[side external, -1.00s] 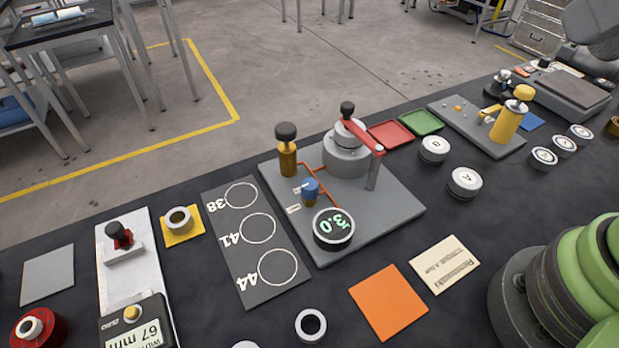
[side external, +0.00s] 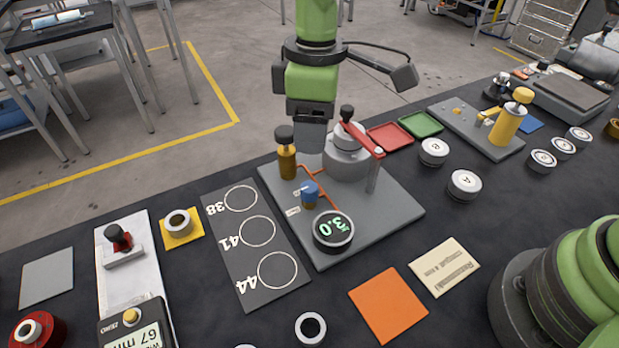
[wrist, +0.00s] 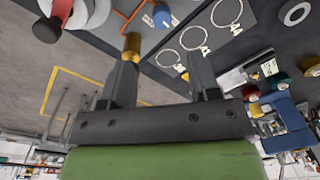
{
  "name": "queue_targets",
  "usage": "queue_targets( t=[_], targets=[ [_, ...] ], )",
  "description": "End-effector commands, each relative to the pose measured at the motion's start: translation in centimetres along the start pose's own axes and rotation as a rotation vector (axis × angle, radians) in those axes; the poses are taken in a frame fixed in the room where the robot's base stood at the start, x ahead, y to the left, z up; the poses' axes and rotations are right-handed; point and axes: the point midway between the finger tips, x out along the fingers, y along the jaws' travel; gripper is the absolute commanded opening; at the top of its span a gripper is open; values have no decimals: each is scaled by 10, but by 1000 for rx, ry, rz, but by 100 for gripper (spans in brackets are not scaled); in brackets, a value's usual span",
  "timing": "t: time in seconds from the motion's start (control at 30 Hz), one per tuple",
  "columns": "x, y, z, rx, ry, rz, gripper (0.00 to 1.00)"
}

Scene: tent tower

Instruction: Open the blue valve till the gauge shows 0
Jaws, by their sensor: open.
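The blue valve (side external: 310,191) sits on an orange-red pipe on the grey plate (side external: 395,213). It also shows at the top of the wrist view (wrist: 163,15). The round gauge (side external: 333,231) in front of it reads 3.0. My gripper (side external: 309,142) is open and empty, pointing down above the back of the plate, behind the blue valve and apart from it. In the wrist view my gripper (wrist: 164,66) shows its two fingers spread wide. The exact gap to the valve is hard to judge.
A brass cylinder with a black knob (side external: 286,152) stands left of my gripper. A grey cylinder (side external: 345,158) with a red lever (side external: 362,137) stands to its right. A dark card with marked circles (side external: 256,240) lies left of the plate.

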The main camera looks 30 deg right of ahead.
Motion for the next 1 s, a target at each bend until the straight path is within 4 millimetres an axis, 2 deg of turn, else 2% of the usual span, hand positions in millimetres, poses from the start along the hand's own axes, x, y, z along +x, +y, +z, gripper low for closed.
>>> queue_targets(
  t=[0.27, 0.6, 0.8, 1.0],
  targets=[
    [31, -3, -4, -39, -23, -6, 56],
    [92, -3, -2, -36, -22, -6, 56],
    [109, -3, -2, -35, -19, -5, 56],
    [111, -3, -2, -35, -17, -4, 56]
  ],
)
